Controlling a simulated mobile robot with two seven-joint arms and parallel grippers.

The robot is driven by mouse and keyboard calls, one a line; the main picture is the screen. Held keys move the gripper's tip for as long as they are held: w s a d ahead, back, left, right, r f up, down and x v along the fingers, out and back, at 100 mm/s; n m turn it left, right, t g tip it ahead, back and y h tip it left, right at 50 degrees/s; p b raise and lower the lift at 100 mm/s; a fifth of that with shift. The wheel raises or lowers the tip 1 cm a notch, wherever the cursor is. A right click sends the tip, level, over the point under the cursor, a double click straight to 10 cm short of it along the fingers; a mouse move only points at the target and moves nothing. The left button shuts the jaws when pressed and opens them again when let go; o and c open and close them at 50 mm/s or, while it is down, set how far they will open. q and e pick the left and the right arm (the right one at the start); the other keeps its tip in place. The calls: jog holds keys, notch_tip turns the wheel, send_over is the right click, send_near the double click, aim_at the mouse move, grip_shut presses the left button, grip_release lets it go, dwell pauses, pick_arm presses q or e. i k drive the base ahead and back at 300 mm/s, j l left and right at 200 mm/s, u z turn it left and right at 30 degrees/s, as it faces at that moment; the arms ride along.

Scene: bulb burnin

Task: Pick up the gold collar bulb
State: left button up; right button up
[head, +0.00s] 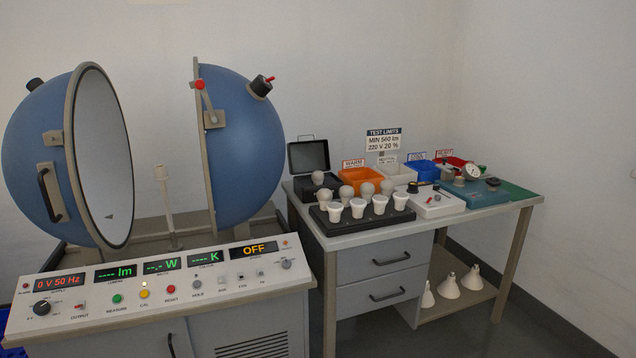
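Several pale round bulbs (367,189) stand in a row at the back of a black tray (322,216) on the workbench. Several white flared bulbs (358,208) stand in the row in front of them. Another round bulb (318,178) sits by an open black case (308,157) at the left end of the bench. The bulbs are small here and I cannot make out a gold collar on any of them. Neither of my grippers shows in the head view.
An open blue test sphere (245,145) stands on the left behind a control panel (160,289). An orange bin (361,181), a white bin (397,172) and a blue bin (425,170) line the bench's back. White reflector bulbs (448,286) sit on the lower shelf.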

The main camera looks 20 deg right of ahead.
aim_at(317, 176)
jog(key=i+l+u, duration=0.15)
jog(key=u, duration=0.3)
jog(key=l+u, duration=0.4)
jog(key=i+l+u, duration=0.25)
jog(key=l, duration=0.65)
jog(key=l+u, duration=0.2)
jog(key=l, duration=0.65)
